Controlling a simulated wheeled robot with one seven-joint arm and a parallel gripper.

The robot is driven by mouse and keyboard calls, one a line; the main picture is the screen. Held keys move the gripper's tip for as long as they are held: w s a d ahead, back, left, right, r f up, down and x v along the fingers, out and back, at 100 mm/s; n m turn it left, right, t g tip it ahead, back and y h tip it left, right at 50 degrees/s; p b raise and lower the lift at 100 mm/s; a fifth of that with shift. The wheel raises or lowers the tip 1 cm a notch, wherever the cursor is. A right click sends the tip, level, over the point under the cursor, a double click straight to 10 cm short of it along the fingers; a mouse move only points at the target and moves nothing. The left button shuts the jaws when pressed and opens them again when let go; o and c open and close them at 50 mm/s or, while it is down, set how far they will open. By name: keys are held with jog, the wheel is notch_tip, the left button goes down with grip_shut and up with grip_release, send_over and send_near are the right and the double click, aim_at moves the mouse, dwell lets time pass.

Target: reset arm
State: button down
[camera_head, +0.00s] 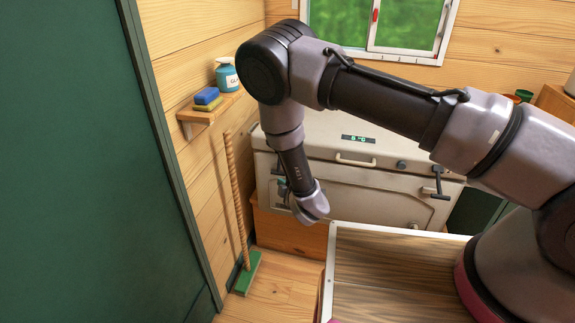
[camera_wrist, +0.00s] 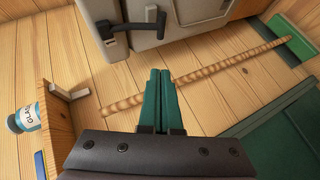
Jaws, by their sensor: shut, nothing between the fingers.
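In the wrist view my gripper (camera_wrist: 160,78) shows two green fingers side by side, shut with nothing between them. In the head view my arm reaches from the right across the top, bends at the upper middle and hangs down in front of the white stove (camera_head: 352,132). The gripper fingers are mostly hidden in the head view behind the lower arm end. In the wrist view the stove (camera_wrist: 195,12) is at the top, with a dark handle (camera_wrist: 148,18) on it.
A broom with a green head (camera_head: 247,272) leans on the wooden wall at left. A small shelf (camera_head: 208,110) holds a sponge (camera_head: 207,97) and a labelled bottle (camera_head: 227,76). A wood-topped surface (camera_head: 390,270) lies at lower middle. A green door (camera_head: 75,170) fills the left.

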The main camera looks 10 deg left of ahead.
jog(key=w+d+r+m+g+h, duration=0.1)
jog(key=w+d+r+m, duration=0.35)
jog(key=r, duration=0.55)
jog(key=w+d+r+m+h, duration=0.25)
jog(key=d+r+m, duration=0.2)
jog(key=r, duration=0.45)
jog(key=w+d+r+m+g+h, duration=0.1)
jog(key=w+d+r+m, duration=0.35)
jog(key=r, duration=0.55)
jog(key=s+d+r+m+g, duration=0.1)
jog(key=s+d+r+m, duration=0.4)
jog(key=d+r, duration=0.5)
jog(key=s+d+r+m, duration=0.2)
jog(key=s+d+r, duration=0.5)
jog(key=d+r, duration=0.25)
jog(key=s+d+r+m, duration=0.2)
jog(key=s+d, duration=0.2)
jog(key=s, duration=0.5)
jog(key=s+d+r+m+g, duration=0.1)
jog(key=s+d+r+m, duration=0.2)
jog(key=s, duration=0.6)
jog(key=shift+d+h, duration=0.35)
